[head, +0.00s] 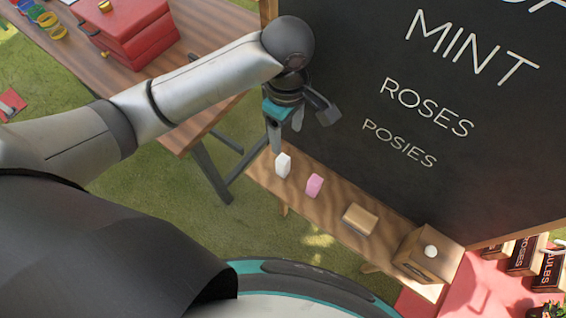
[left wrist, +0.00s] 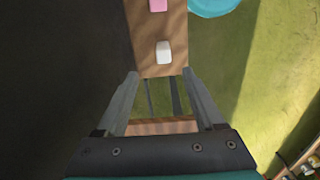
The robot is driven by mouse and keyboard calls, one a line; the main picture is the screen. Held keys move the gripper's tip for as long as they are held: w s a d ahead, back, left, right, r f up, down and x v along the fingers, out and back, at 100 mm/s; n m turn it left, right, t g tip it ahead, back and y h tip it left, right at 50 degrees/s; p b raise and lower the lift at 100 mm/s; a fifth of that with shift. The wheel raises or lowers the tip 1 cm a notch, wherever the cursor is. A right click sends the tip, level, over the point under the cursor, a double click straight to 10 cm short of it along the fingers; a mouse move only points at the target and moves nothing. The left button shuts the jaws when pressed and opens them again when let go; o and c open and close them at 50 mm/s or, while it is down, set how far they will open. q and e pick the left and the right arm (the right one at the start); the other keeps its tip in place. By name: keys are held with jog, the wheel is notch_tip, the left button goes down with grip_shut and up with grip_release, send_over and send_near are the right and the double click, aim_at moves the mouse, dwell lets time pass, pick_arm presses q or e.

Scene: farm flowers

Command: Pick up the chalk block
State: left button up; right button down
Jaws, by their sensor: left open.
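A white chalk block (head: 283,166) stands on the narrow wooden ledge (head: 335,205) below the chalkboard. It also shows in the left wrist view (left wrist: 164,52), just beyond and between the fingertips. A pink chalk block (head: 314,186) stands beside it on the same ledge and shows at the top of the left wrist view (left wrist: 158,5). My left gripper (head: 287,139) is open and empty, fingers pointing down, just above the white block. The left wrist view shows its spread fingers (left wrist: 160,74) apart from the block. My right gripper is not in view.
Further along the ledge lie a tan wooden block (head: 360,218) and a wooden box (head: 425,258) with a white knob. The chalkboard (head: 400,90) rises right behind the ledge. A wooden table (head: 215,65) with a red toolbox (head: 130,30) stands at upper left.

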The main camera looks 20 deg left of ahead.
aim_at(285, 158)
pick_arm(q)
notch_tip(285, 158, down, 10)
jog(key=b, duration=0.2)
jog(key=shift+a+b, duration=0.15)
jog(key=shift+b, duration=0.25)
jog(key=f+b, duration=0.1)
jog(key=f, duration=0.4)
jog(key=shift+s+a+f+b, duration=0.1)
jog(key=shift+s+a+b, duration=0.1)
jog(key=shift+b, duration=0.2)
grip_shut()
